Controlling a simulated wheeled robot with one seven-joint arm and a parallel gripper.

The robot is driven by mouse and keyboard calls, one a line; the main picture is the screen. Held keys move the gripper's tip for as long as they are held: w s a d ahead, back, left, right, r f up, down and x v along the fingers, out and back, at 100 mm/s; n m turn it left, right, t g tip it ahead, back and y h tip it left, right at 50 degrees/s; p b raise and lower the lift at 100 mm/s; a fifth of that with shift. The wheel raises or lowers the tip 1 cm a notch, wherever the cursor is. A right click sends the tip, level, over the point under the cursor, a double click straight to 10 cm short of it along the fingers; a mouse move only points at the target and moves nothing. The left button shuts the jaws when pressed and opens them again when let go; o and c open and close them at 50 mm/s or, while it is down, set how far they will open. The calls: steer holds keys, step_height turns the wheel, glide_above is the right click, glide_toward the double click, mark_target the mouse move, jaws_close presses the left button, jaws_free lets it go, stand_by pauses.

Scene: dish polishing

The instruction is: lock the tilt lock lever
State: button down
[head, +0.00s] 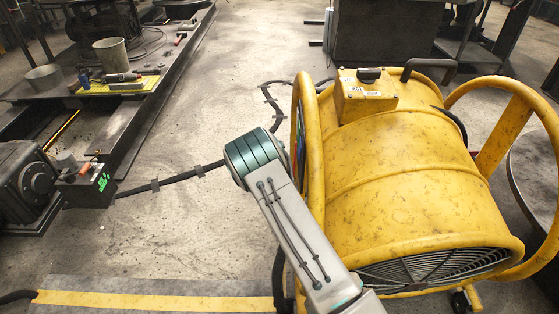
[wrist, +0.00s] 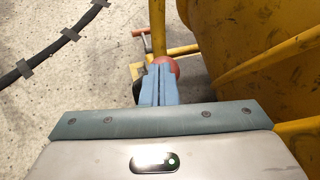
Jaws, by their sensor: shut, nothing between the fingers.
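The yellow drum fan (head: 400,180) stands at the right in the head view, and its yellow side (wrist: 240,50) fills the right of the wrist view. In the wrist view a round red knob (wrist: 174,68) shows just behind my fingertips, partly hidden by them. It looks like the end of the tilt lock lever; the lever's shaft and its setting cannot be made out. My gripper (wrist: 157,70) is shut and empty, its blue fingers together at or very near the knob. Whether they touch it I cannot tell. In the head view my arm hides the gripper.
Yellow frame tubes (wrist: 265,62) run close on the right of my gripper. A small red-ended handle (wrist: 139,33) lies beyond the fingertips. A black cable (head: 180,177) crosses the floor at left. A workbench (head: 130,85) with tools stands at upper left. Open floor lies between.

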steer(key=s+a+r+p, duration=0.2)
steer(key=r, duration=0.4)
steer(key=s+a+r+p, duration=0.1)
steer(key=s+a+r, duration=0.1)
steer(key=r, duration=0.4)
steer(key=shift+s+a+p, duration=0.15)
steer(key=shift+s+p, duration=0.25)
steer(key=shift+s, duration=0.35)
